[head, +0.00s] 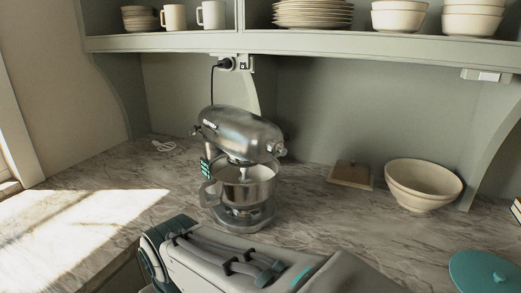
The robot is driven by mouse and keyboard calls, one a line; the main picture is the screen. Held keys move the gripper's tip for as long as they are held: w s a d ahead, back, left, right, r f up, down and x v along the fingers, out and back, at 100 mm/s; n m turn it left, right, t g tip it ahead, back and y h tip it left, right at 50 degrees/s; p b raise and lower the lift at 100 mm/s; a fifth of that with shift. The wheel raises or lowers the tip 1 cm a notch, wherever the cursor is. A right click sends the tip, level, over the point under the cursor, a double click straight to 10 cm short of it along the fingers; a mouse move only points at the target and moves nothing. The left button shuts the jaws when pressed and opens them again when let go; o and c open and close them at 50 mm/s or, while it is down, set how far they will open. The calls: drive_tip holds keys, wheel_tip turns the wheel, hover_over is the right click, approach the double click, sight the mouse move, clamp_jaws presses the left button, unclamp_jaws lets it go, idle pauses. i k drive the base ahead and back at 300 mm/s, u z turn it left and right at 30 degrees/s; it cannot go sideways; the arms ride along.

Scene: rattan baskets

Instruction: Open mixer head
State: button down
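The silver stand mixer (240,135) stands on the marble counter, left of the middle of the head view. Its head looks lowered over the metal bowl (245,188), with the rounded front end and its knob (280,150) toward the lower right. The bowl's handle is on its left side. A small dark-and-teal ribbed piece (206,168) shows at the left of the bowl; I cannot tell what it is. A link of my arm crosses the bottom of the view in front of the mixer.
A cream bowl (424,183) and a wooden board (351,174) stand right of the mixer. A teal lid (489,272) is at the lower right. A shelf (300,43) with dishes hangs above. The counter left of the mixer is mostly free.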

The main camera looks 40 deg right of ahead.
sight(249, 139)
drive_tip(key=z, duration=0.75)
drive_tip(key=k, duration=0.6)
drive_tip(key=z, duration=0.8)
drive_tip(key=i, duration=0.5)
drive_tip(key=u, duration=0.05)
